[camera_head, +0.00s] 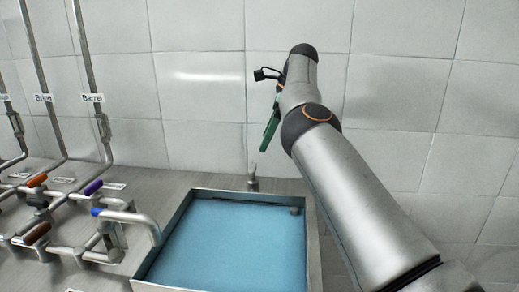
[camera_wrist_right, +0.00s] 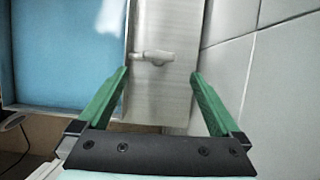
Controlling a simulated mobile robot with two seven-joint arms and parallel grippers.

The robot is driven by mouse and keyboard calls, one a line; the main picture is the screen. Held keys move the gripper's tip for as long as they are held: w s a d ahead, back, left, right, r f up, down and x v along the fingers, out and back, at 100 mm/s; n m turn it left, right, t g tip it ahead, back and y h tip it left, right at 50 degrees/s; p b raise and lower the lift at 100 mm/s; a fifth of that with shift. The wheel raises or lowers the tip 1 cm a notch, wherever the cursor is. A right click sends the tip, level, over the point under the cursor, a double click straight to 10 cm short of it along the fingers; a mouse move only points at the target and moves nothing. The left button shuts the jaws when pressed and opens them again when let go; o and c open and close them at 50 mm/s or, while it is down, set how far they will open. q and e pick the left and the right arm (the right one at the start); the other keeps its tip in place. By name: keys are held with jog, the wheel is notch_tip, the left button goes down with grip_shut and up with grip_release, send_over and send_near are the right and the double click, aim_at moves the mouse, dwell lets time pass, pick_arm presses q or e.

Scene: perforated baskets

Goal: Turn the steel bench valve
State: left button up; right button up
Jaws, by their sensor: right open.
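The steel bench valve (camera_head: 252,180) is a small steel fitting standing on the bench just behind the blue basin's back rim. In the right wrist view the valve (camera_wrist_right: 152,57) shows as a short steel handle lying crosswise on the grey bench strip, a little beyond the fingertips and roughly between them. My right gripper (camera_head: 268,140) hangs above the valve with its green fingers pointing down. In the wrist view the right gripper (camera_wrist_right: 160,72) is open and empty, apart from the valve. My left gripper is not in view.
A steel-rimmed basin (camera_head: 187,210) with a blue inside is set in the bench. At the left stand pipes with orange, purple and blue handles (camera_head: 92,187) and labels, among them "Brine" and "Barrel". A tiled wall (camera_head: 200,85) rises close behind the valve.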

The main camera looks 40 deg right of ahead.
jog(key=shift+p+v, duration=0.4)
jog(key=shift+v, duration=1.45)
